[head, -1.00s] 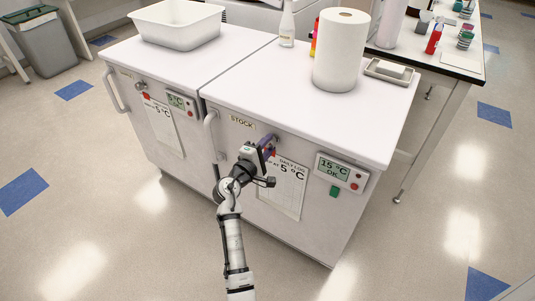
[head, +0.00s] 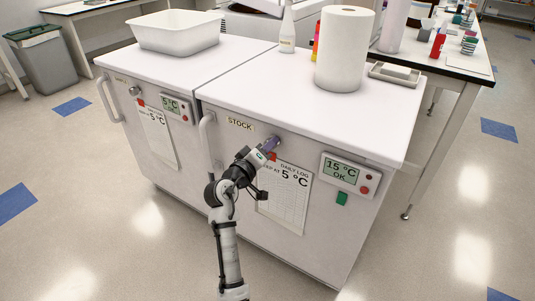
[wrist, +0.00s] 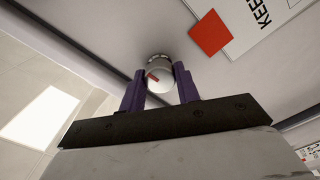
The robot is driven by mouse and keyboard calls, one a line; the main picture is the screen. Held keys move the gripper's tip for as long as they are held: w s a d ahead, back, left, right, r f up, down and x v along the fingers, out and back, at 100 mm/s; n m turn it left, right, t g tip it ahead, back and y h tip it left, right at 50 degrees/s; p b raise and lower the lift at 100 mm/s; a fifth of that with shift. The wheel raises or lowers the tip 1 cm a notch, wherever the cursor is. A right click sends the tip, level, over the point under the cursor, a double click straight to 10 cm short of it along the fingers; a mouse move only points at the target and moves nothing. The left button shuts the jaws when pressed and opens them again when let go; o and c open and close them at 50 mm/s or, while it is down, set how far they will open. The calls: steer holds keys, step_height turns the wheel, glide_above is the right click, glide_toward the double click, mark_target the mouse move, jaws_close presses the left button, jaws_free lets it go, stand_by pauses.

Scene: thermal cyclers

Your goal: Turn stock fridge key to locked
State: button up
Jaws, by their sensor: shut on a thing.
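The stock fridge (head: 315,230) is the right one of two white under-counter units, with a "STOCK" label (head: 240,124) on its front. My gripper (head: 266,149) is at the fridge front, just right of and below that label. In the wrist view my gripper (wrist: 160,88) has its two purple fingers on either side of a round, pale key knob (wrist: 159,68) with a red mark on its face. The fingers are shut on the knob. In the head view the fingers and arm mostly hide the knob.
A red magnet (wrist: 210,33) and a log sheet (head: 286,195) are right of the gripper. A display (head: 341,171) reads 15 °C OK. The fridge's door handle (head: 207,145) is on the left. A paper towel roll (head: 344,50) stands on top.

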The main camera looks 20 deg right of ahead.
steer(key=shift+m+b, duration=0.3)
steer(key=shift+m, duration=0.2)
steer(key=o, duration=1)
steer(key=shift+s+a, duration=0.1)
